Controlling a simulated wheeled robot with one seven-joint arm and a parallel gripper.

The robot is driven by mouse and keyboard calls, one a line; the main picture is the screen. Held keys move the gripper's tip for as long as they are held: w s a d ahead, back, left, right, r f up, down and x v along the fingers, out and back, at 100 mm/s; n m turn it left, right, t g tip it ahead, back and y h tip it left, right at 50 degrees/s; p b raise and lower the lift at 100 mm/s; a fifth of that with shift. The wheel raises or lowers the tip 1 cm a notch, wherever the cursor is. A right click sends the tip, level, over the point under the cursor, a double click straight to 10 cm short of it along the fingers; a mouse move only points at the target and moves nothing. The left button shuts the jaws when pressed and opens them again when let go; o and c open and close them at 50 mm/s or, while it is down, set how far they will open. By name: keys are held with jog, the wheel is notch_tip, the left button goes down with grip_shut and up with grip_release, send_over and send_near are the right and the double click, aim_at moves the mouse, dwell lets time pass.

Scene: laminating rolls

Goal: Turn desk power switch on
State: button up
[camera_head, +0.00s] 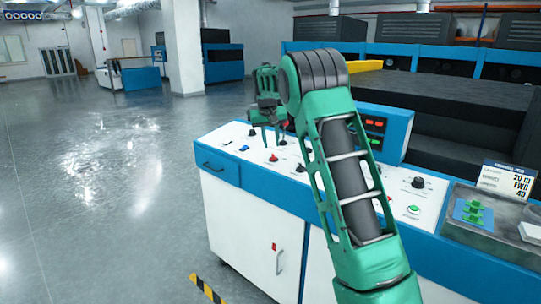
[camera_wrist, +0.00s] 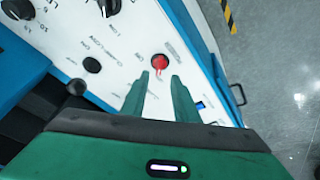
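The control desk (camera_head: 228,158) has a white sloped panel with several knobs and switches. A red knob (camera_head: 273,157) sits near its left front; in the wrist view this red rotary knob (camera_wrist: 160,62) lies just beyond my fingertips, between their lines. A small blue switch (camera_head: 244,148) is left of it and shows beside my right finger in the wrist view (camera_wrist: 200,105). Labels are too small to read surely, so I cannot tell which control is desk power. My gripper (camera_head: 265,136) is open and empty above the panel, fingers pointing down.
Black knobs (camera_wrist: 92,65) stand near the red knob. A box with red and green displays (camera_head: 374,128) stands at the back. A tray with green pieces (camera_head: 473,214) is at right. Floor at left is clear.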

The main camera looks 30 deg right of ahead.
aim_at(273, 155)
jog(key=x, duration=0.6)
jog(key=shift+d+f, duration=0.15)
jog(key=shift+f, duration=0.05)
jog(key=c, duration=0.7)
jog(key=shift+w+a, duration=0.1)
jog(key=shift+a, duration=0.2)
jog(key=shift+d, duration=0.15)
